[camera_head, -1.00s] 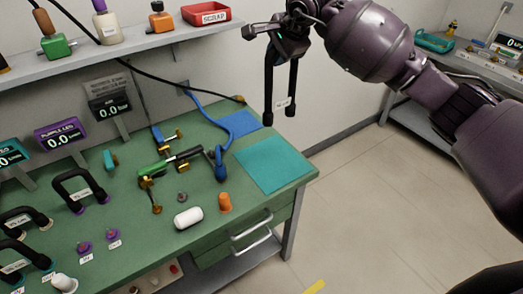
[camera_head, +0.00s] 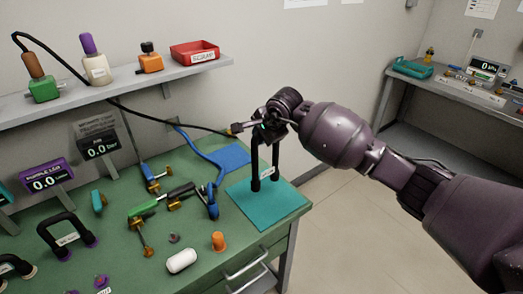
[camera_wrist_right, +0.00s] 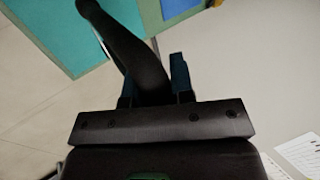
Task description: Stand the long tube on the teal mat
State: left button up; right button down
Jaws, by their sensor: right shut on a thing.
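The long tube (camera_head: 255,172) is a black U-shaped tube with a white label. It hangs legs down in my right gripper (camera_head: 273,131), which is shut on its top bend. In the head view its leg ends overlap the teal mat (camera_head: 285,205); I cannot tell whether they touch it. The mat is at the right end of the green bench. In the right wrist view the dark tube (camera_wrist_right: 132,45) runs between the fingers (camera_wrist_right: 153,82), with teal and blue surfaces beyond. My left gripper is not in view.
A blue mat (camera_head: 235,157) lies behind the teal one. Left of the mats are a blue-handled valve assembly (camera_head: 212,203), an orange stopper (camera_head: 218,241) and a white capsule (camera_head: 182,260). A shorter black tube (camera_head: 66,232) stands further left. A shelf (camera_head: 130,87) runs above.

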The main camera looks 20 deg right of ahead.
jog(key=shift+f, duration=2.9)
jog(key=c, duration=1)
grip_release()
jog(key=shift+f, duration=0.15)
